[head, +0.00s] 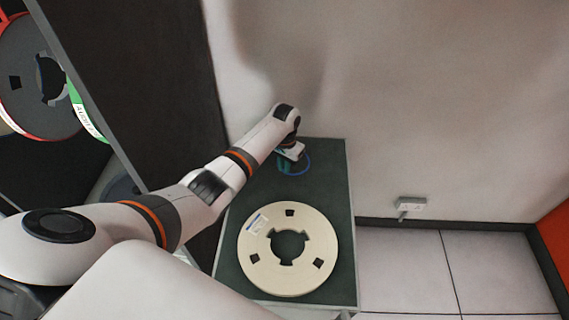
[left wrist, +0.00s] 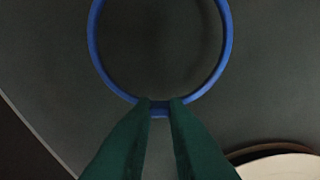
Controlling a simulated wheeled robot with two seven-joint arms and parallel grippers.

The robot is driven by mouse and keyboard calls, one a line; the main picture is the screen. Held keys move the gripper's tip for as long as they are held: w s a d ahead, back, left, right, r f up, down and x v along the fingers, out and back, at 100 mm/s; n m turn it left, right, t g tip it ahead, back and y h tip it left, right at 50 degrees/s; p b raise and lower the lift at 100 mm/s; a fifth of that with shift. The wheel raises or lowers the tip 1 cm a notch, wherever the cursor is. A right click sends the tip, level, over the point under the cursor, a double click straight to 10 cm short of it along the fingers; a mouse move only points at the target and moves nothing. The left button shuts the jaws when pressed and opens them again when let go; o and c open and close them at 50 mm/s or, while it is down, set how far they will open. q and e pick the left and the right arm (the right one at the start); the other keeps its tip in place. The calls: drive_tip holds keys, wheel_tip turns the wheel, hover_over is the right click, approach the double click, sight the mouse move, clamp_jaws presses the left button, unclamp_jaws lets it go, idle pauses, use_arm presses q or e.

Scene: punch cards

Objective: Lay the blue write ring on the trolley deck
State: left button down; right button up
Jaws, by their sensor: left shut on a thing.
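The blue write ring (head: 308,165) is at the far end of the dark green trolley deck (head: 325,200) in the head view. In the left wrist view the ring (left wrist: 91,42) lies face-on over the dark deck (left wrist: 60,100). My left gripper (left wrist: 160,103) is shut on the ring's near edge. In the head view my left gripper (head: 288,164) is low over the deck, partly hidden by its own wrist. I cannot tell whether the ring touches the deck. My right gripper is not in view.
A cream tape reel (head: 258,265) lies flat on the near half of the deck, and its edge shows in the left wrist view (left wrist: 280,165). A dark cabinet panel (head: 150,80) and reels stand at left.

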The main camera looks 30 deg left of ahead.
use_arm(q)
drive_tip(key=shift+f, duration=0.5)
idle(0.5)
idle(0.7)
drive_tip(key=shift+f, duration=0.45)
drive_tip(key=c, duration=1.3)
unclamp_jaws()
drive_tip(key=shift+c, duration=1.3)
drive_tip(key=shift+r, duration=0.15)
wheel_tip(320, 180, up, 7)
drive_tip(key=p, duration=0.7)
